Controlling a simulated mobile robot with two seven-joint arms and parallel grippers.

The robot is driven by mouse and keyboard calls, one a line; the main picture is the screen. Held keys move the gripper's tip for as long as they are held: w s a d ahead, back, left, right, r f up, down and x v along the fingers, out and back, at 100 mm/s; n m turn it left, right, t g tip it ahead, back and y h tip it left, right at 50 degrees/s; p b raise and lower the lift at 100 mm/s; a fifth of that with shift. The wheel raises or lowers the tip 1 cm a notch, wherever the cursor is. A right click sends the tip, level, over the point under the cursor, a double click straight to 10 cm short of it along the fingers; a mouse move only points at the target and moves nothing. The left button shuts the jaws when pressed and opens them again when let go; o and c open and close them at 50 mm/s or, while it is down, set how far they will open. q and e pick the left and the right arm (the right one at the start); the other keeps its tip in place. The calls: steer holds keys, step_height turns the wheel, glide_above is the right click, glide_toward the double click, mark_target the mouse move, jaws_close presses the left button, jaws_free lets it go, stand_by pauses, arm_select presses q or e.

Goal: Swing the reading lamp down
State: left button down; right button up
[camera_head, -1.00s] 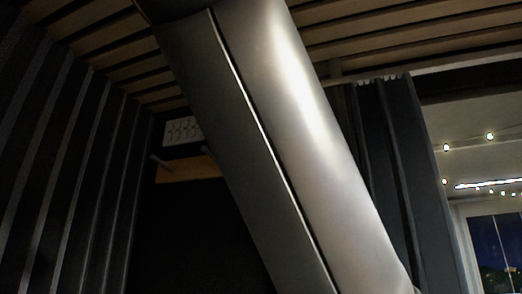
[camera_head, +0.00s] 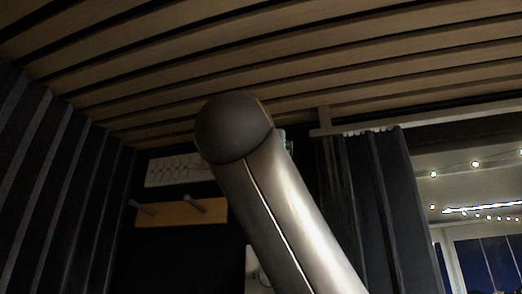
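No reading lamp can be made out for certain in the head view. A silver arm link with a dark rounded cap, which looks like part of my own arm, rises from the lower right to the middle and hides what lies behind it. A small white item (camera_head: 252,264) shows partly beside the link, low in the middle; I cannot tell what it is. A small pale green edge (camera_head: 283,140) shows just right of the cap. Neither gripper is in view.
A wooden board (camera_head: 172,214) with two pegs is on the dark back wall, below a pale patterned panel (camera_head: 170,170). A slatted wood ceiling (camera_head: 350,60) spans the top. Dark curtains (camera_head: 375,200) hang on the right, beside an opening with string lights (camera_head: 475,164).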

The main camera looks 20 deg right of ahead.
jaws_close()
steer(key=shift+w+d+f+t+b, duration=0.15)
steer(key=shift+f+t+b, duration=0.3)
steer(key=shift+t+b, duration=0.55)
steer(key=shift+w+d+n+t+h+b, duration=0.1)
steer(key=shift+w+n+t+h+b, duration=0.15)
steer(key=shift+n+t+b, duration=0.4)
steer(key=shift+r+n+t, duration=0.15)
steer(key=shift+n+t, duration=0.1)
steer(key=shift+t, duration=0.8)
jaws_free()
